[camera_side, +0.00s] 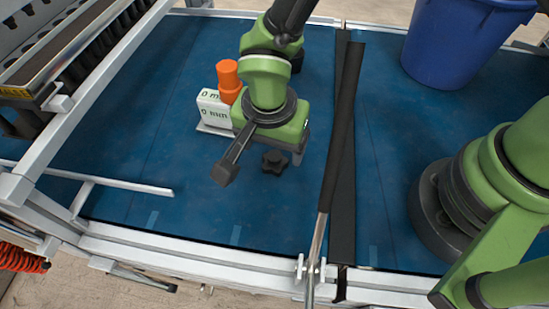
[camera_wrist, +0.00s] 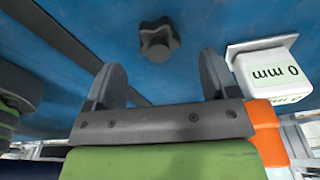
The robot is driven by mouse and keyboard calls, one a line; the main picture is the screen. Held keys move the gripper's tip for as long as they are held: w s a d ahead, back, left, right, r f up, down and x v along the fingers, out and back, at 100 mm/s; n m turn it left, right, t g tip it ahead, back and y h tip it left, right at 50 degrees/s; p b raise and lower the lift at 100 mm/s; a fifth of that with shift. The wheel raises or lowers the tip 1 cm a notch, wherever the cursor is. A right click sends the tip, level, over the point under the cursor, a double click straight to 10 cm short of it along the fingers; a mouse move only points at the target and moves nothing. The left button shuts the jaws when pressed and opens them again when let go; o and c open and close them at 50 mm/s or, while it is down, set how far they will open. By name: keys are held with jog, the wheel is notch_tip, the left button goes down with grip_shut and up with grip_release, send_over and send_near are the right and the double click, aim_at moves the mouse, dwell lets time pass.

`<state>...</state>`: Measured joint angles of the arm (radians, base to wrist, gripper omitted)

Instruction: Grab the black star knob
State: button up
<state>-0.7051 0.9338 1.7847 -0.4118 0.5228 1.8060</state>
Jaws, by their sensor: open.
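The black star knob (camera_side: 274,161) sits on the blue work surface in the side view, just below my gripper (camera_side: 262,152). In the wrist view the knob (camera_wrist: 158,40) lies beyond the fingertips, roughly centred between the two dark fingers. My gripper (camera_wrist: 160,72) is open and empty, with a clear gap between its fingers. In the side view part of the gripper is hidden by its own body, so how far it stands above the surface is hard to tell.
A white block marked "0 mm" (camera_side: 214,112) and an orange part (camera_side: 229,80) stand close left of my gripper. A long dark bar (camera_side: 341,130) runs along the right. A blue bin (camera_side: 458,45) stands at upper right.

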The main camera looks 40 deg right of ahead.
aim_at(274, 155)
jog(key=f, duration=0.4)
jog(key=shift+w+d+f, duration=0.1)
jog(key=shift+d, duration=0.1)
jog(key=c, duration=1)
